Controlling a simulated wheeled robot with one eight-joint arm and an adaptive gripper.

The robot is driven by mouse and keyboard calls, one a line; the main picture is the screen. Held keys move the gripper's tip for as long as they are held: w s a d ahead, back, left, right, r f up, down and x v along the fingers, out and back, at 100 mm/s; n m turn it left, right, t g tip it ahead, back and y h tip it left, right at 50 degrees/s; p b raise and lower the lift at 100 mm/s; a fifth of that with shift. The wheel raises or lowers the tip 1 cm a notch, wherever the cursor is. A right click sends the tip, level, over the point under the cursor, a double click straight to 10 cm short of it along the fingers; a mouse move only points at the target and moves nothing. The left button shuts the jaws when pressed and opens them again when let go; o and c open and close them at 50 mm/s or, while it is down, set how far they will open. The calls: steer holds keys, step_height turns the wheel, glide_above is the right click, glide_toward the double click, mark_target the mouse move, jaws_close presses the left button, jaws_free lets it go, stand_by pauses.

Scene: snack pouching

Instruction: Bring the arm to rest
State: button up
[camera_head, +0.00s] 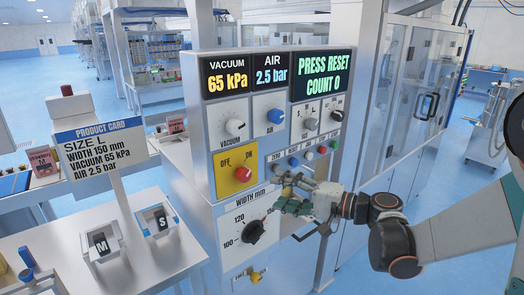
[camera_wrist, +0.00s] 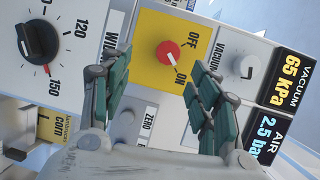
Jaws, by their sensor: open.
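My gripper (camera_head: 292,203) is open and empty in front of the machine's control panel (camera_head: 203,185), below the row of coloured buttons. In the wrist view its green-padded fingers (camera_wrist: 162,90) stand apart, with the panel behind them. My arm (camera_head: 450,240) reaches in from the right in the head view. The red switch (camera_head: 243,174) on its yellow plate is left of the gripper; it also shows in the wrist view (camera_wrist: 168,53). The black width dial (camera_head: 254,231) is lower left of the gripper. In the wrist view the dial (camera_wrist: 37,41) has its mark near 150.
The display (camera_head: 321,75) reads "PRESS RESET COUNT 0". A product card (camera_head: 97,146) reads size L, width 150 mm, vacuum 65 kPa, air 2.5 bar. Bins marked M (camera_head: 101,244) and S (camera_head: 160,222) stand on the left table. A glazed cabinet (camera_head: 415,110) is behind the arm.

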steer(key=s+f+n+g+h, duration=0.25)
steer(key=s+h, duration=0.35)
steer(key=s, duration=0.5)
steer(key=s+d+f+n+h, duration=0.2)
steer(key=s+d+n+h, duration=0.2)
steer(key=s+d+h, duration=0.4)
steer(key=s+d, duration=0.1)
steer(key=s, duration=0.3)
steer(key=shift+s+d, duration=0.25)
steer(key=shift+d, duration=0.1)
steer(key=shift+c, duration=0.2)
